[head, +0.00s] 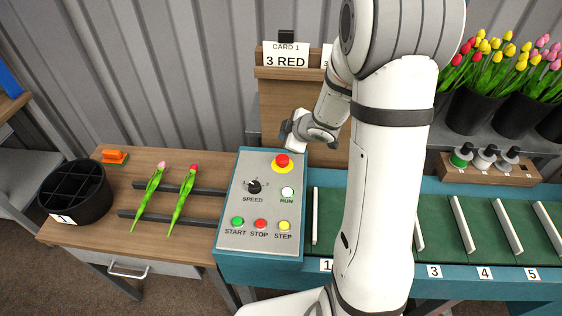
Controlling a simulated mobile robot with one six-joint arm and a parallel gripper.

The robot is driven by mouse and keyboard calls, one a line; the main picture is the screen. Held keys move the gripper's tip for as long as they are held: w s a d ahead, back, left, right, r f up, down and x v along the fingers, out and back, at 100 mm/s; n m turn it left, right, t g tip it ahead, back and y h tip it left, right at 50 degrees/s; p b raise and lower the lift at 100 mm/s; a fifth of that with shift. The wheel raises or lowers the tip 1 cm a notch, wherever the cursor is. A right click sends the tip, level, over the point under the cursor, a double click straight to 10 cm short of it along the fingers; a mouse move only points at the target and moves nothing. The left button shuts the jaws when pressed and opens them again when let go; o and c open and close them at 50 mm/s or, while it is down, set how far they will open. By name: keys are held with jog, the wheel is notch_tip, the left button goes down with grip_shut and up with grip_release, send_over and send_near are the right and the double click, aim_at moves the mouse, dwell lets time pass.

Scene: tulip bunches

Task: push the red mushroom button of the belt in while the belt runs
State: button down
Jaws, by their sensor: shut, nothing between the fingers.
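The red mushroom button (283,159) sits on a yellow ring at the top right of the grey control panel (240,210). My gripper (290,141) is shut and empty, just beyond the button's far side and slightly right of it in the picture. A small gap shows between them; I cannot tell the height difference. The RUN lamp (287,193) below the button looks pale and bright. The green belt (330,215) with white slats runs right from the panel, partly hidden by my arm. One frame does not show whether it moves.
The panel also has a SPEED knob (254,187) and START (238,221), STOP (260,223) and STEP (284,225) buttons. A card holder (285,95) stands behind my gripper. Two tulips (180,202) lie on rails at left, beside a black bucket (82,192).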

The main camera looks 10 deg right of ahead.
aim_at(285, 160)
notch_tip(285, 160, down, 6)
jog(key=b, duration=0.5)
jog(key=shift+f, duration=0.3)
dwell(1.5)
jog(key=shift+f+b, duration=0.3)
jog(key=shift+b, duration=0.15)
jog(key=shift+f+b, duration=0.35)
jog(key=shift+f, duration=0.15)
dwell(0.4)
jog(key=shift+r, duration=0.1)
jog(key=shift+r+p, duration=0.8)
jog(key=shift+p, duration=0.1)
